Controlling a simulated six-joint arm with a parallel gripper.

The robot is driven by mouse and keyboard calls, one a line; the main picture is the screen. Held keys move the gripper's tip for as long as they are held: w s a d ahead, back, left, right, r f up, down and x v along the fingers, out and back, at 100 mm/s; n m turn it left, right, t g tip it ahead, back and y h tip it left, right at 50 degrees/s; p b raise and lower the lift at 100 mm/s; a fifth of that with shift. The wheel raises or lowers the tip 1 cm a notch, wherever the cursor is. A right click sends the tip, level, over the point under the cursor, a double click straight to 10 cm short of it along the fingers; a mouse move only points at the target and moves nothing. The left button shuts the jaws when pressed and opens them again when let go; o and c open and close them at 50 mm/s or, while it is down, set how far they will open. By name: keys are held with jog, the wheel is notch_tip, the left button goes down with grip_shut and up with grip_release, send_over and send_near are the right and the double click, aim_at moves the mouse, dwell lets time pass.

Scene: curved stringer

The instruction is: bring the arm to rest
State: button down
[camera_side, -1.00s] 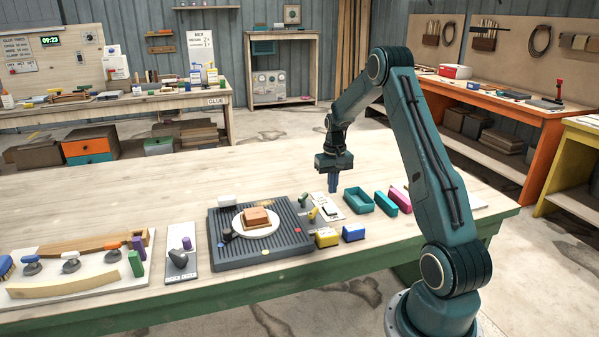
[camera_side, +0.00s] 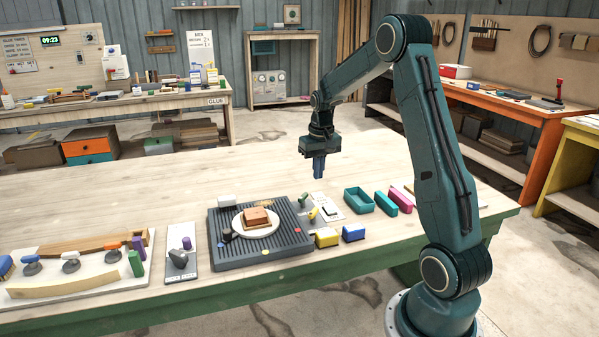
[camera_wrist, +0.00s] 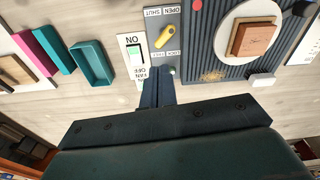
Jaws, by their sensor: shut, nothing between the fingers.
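My gripper (camera_side: 319,166) hangs above the wooden bench in the side view, fingers pointing down and pressed together, holding nothing. Its shut fingers also show in the wrist view (camera_wrist: 157,88). It is apart from everything on the bench, behind the small panel with a switch (camera_side: 330,210) and the dark ribbed plate (camera_side: 262,252).
A white dish (camera_side: 244,231) holding brown blocks (camera_side: 256,217) sits on the ribbed plate. A teal tray (camera_side: 358,200), a yellow block (camera_side: 327,238) and a blue block (camera_side: 353,232) stand nearby. Wooden parts and clamps (camera_side: 70,262) lie at left. The bench's back left is clear.

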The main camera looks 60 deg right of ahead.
jog(key=s+a+r+n+t, duration=0.1)
jog(key=s+a+r+n, duration=0.1)
jog(key=a+r, duration=0.55)
jog(key=s+a+r+n+t, duration=0.1)
jog(key=s+a+r+n, duration=0.3)
jog(key=a, duration=0.7)
jog(key=s+a+r+n+t, duration=0.1)
jog(key=s+a+t, duration=0.1)
jog(key=s+a, duration=0.9)
jog(key=shift+s+a+r+n+t+y, duration=0.3)
jog(key=shift+s+a+r+t, duration=0.1)
jog(key=shift+s, duration=0.45)
